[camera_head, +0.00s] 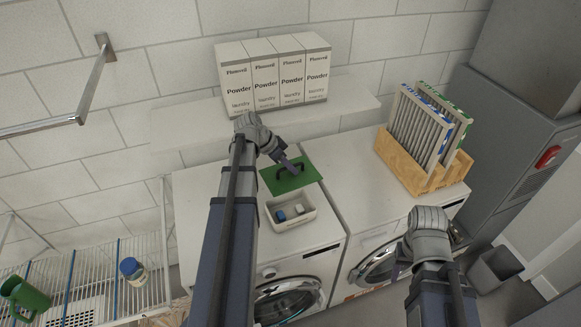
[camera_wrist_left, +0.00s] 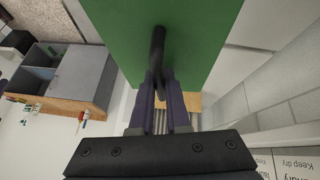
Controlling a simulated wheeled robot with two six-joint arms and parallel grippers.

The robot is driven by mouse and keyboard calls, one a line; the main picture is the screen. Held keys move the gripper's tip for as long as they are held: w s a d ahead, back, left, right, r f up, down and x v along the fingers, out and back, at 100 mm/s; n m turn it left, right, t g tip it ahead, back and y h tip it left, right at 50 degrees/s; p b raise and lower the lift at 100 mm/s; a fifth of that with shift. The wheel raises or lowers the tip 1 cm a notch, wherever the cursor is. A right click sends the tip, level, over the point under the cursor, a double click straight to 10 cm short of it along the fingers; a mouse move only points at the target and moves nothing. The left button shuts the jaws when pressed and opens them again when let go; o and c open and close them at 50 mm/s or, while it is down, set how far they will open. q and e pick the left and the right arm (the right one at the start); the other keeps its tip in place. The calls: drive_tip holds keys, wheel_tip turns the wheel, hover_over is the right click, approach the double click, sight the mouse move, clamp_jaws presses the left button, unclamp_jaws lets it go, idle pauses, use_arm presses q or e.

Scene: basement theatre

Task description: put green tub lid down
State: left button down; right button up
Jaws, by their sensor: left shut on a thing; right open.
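The green tub lid (camera_head: 306,179) is a flat green panel with a dark arched handle. In the head view it shows just behind the open white tub (camera_head: 302,221) on the left washer. My left gripper (camera_head: 283,166) is shut on the lid's handle. The lid also fills the top of the left wrist view (camera_wrist_left: 205,30), with the handle (camera_wrist_left: 157,50) between the fingers. I cannot tell whether the lid touches the washer top. The tub holds a blue item (camera_head: 281,215) and a pale item (camera_head: 298,209). My right gripper (camera_head: 400,262) is open and empty, low in front of the right washer.
Several laundry powder boxes (camera_head: 274,78) stand on the ledge behind. A wooden rack (camera_head: 408,165) with filter panels stands on the right washer. The right washer's left top is clear.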

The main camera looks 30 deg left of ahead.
use_arm(q)
drive_tip(key=shift+r, duration=0.35)
wheel_tip(320, 180, down, 9)
drive_tip(key=b, duration=0.8)
drive_tip(key=shift+r, duration=0.15)
drive_tip(key=shift+w, duration=0.1)
